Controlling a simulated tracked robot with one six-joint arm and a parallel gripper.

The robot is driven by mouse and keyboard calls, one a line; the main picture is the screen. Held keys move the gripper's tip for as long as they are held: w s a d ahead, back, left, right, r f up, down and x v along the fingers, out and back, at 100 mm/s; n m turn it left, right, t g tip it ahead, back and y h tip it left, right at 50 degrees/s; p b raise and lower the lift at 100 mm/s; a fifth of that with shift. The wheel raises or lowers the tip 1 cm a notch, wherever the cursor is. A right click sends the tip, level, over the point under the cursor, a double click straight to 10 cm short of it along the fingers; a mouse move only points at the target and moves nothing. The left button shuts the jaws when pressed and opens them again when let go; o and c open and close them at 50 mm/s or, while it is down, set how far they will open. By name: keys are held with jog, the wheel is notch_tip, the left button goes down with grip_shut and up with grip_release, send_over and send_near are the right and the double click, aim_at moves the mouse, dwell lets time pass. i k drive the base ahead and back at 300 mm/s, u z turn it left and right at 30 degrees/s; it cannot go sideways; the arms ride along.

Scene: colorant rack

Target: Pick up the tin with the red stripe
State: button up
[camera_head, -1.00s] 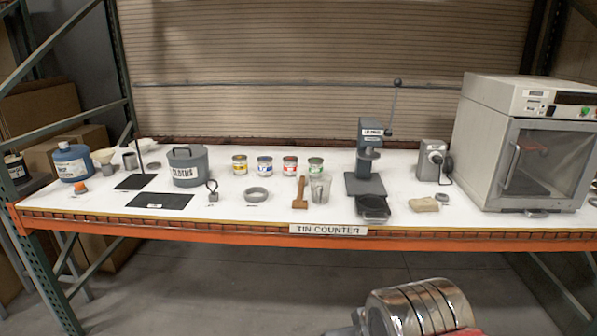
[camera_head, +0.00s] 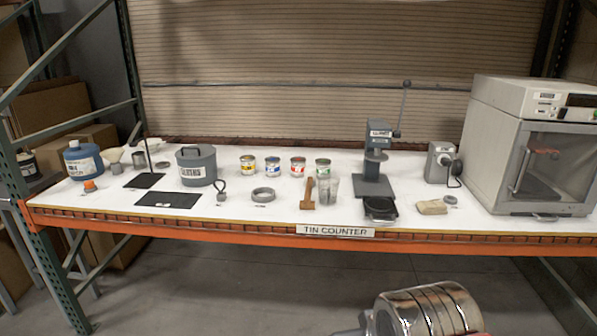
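The tin with the red stripe (camera_head: 298,167) stands upright on the white counter, third from the left in a row of small tins. A yellow-striped tin (camera_head: 248,164) and a blue-striped tin (camera_head: 272,166) stand to its left. A green-striped tin (camera_head: 323,168) stands to its right. The tins stand apart with small gaps. Part of my arm shows at the bottom right, below the counter's front edge. My gripper's fingers are not in view.
A wooden tool (camera_head: 308,193) and a clear cup (camera_head: 329,189) stand in front of the red and green tins. A grey ring (camera_head: 263,195) lies front left. A lever press (camera_head: 373,165) stands right, a grey lidded pot (camera_head: 196,166) left. An orange beam (camera_head: 250,239) edges the counter (camera_head: 230,207).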

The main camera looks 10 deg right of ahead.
aim_at(297, 169)
jog(key=z, duration=1.2)
jog(key=i, duration=2.2)
jog(key=u, duration=0.45)
